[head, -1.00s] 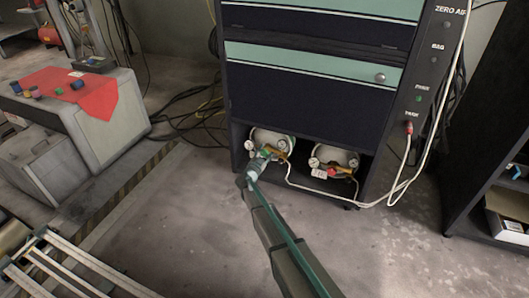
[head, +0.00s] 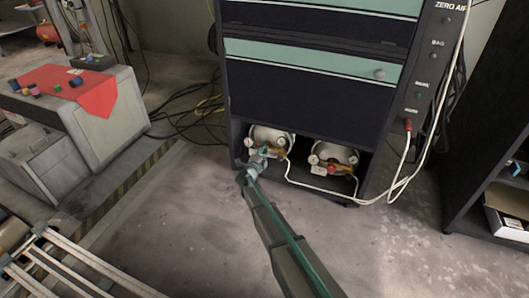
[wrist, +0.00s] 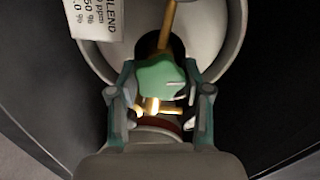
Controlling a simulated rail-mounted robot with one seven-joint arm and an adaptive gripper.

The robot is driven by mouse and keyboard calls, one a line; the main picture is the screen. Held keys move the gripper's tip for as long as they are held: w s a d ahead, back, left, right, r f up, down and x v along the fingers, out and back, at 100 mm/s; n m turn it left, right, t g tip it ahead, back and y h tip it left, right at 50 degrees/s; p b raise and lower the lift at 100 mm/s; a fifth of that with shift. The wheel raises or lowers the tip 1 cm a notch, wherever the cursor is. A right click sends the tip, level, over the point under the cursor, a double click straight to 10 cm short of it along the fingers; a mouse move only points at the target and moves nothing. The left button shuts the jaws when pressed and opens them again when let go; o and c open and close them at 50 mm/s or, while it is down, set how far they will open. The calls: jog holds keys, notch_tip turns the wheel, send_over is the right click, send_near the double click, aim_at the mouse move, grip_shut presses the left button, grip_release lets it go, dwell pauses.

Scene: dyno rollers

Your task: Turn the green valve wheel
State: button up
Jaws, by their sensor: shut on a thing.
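The green valve wheel (wrist: 160,80) shows in the wrist view, in front of a pale gas cylinder (wrist: 205,25). My gripper (wrist: 162,100) is shut on the wheel, with one finger on each side of it. Brass fittings show just above and below the wheel. In the head view my gripper (head: 258,158) reaches the left cylinder (head: 268,138) in the cabinet's bottom bay. There the wheel is mostly hidden behind my gripper and too small to make out.
A second cylinder (head: 336,154) with gauges and a red knob lies to the right in the same bay. A white hose (head: 315,188) runs from the left cylinder to the right. The dark cabinet (head: 305,92) stands above. A white tag (wrist: 92,15) hangs near the wheel.

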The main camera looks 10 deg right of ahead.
jog(key=shift+m+b, duration=0.3)
jog(key=shift+m, duration=0.7)
jog(key=o, duration=1.1)
jog(key=shift+o, duration=0.2)
jog(key=shift+s+a, duration=0.1)
jog(key=v, duration=1.2)
